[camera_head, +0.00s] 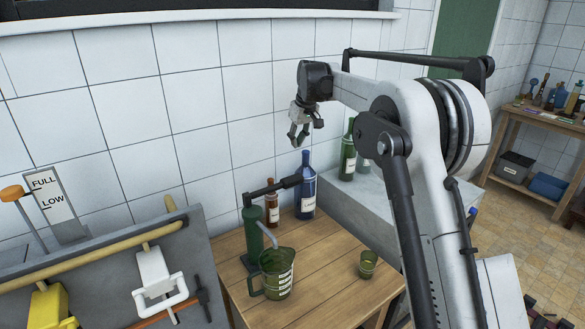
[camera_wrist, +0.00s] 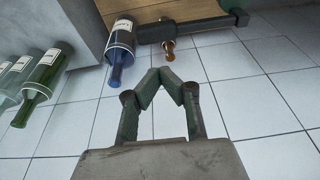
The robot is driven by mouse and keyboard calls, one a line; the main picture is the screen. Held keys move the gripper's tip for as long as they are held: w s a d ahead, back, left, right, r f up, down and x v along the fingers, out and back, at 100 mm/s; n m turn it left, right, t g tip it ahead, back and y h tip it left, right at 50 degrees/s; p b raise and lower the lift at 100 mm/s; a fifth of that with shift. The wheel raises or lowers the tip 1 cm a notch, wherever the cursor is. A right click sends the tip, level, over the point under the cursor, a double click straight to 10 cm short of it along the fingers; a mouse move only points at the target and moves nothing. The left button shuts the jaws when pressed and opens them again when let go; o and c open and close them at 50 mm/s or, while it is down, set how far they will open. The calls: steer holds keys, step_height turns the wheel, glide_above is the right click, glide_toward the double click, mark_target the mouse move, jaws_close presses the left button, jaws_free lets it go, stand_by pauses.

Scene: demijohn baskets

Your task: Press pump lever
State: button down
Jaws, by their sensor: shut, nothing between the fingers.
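A green hand pump (camera_head: 254,226) stands on the wooden table. Its dark lever (camera_head: 273,188) sticks out to the right, tilted slightly up, with a thick black grip at its end. The lever also crosses the top of the wrist view (camera_wrist: 192,28). A spout curves down from the pump to a green measuring jug (camera_head: 284,284). My gripper (camera_head: 297,142) is in the air above the grip end of the lever, apart from it, near the tiled wall. Its fingertips meet in the wrist view (camera_wrist: 171,74), with nothing held.
A blue bottle (camera_head: 306,190) and a small brown bottle (camera_head: 271,209) stand behind the lever. A small green cup (camera_head: 368,263) stands on the table (camera_head: 325,283). Green bottles (camera_head: 348,156) stand on a grey ledge (camera_head: 372,190). A grey tool panel (camera_head: 110,275) is at left.

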mark_target(290, 177)
steer(key=shift+a+r, duration=0.1)
stand_by(0.3)
steer(key=p+x, duration=0.1)
steer(key=x, duration=1.1)
steer(key=shift+s+f+p, duration=0.15)
steer(key=shift+f+p, duration=0.2)
steer(key=shift+p, duration=0.05)
steer(key=shift+f, duration=0.65)
